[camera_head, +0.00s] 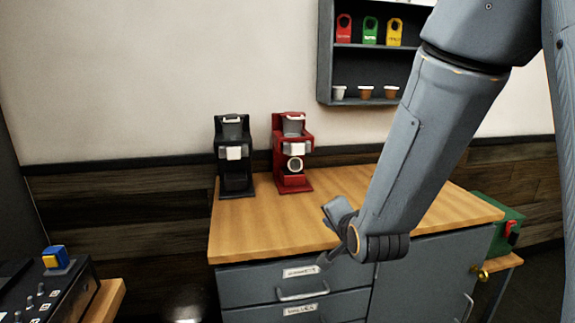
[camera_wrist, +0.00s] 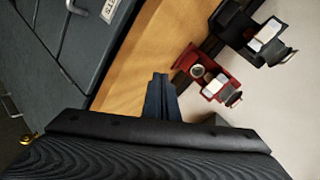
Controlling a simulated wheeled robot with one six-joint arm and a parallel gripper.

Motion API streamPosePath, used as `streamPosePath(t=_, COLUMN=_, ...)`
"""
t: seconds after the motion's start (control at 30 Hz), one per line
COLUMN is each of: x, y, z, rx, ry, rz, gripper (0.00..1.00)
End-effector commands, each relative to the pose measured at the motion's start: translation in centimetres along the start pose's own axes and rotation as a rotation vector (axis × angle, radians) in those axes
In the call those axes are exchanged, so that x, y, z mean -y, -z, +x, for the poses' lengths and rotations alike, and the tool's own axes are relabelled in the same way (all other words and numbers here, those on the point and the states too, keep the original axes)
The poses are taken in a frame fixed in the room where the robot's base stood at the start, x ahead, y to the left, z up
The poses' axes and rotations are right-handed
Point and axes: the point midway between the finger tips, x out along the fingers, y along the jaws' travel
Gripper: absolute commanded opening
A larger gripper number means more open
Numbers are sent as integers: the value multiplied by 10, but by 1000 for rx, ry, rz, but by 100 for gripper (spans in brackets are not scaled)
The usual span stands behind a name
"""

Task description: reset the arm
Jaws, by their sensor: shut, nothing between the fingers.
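My arm reaches down from the upper right in the head view, bent at the wrist. My gripper (camera_head: 326,259) is in front of the wooden counter (camera_head: 240,222), near its front edge. In the wrist view the dark fingers of my gripper (camera_wrist: 160,80) are together with nothing between them. The counter (camera_wrist: 124,82) lies beyond them there. The gripper looks clear of the coffee machines.
A black coffee machine (camera_head: 234,158) and a red one (camera_head: 292,155) stand at the counter's back left. A wall shelf (camera_head: 325,60) holds coloured packets and cups. Drawers (camera_head: 255,282) are below. A green box (camera_head: 497,217) is right; a control panel (camera_head: 55,297) is lower left.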

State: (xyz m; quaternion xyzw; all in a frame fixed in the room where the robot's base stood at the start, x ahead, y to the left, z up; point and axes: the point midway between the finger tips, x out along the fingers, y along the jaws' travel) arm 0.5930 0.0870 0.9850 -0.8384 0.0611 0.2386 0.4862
Motion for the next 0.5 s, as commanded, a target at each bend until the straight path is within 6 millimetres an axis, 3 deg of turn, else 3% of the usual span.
streamPosePath(t=0.17, x=-59, y=-5, z=-21, rx=138, ry=-246, rz=-258, gripper=0)
streamPosePath(t=0.27, x=-92, y=-11, z=-44, rx=261, ry=-373, rz=-410, gripper=0)
streamPosePath(t=0.5, x=-153, y=-26, z=-119, rx=629, ry=-582, rz=-709, gripper=0)
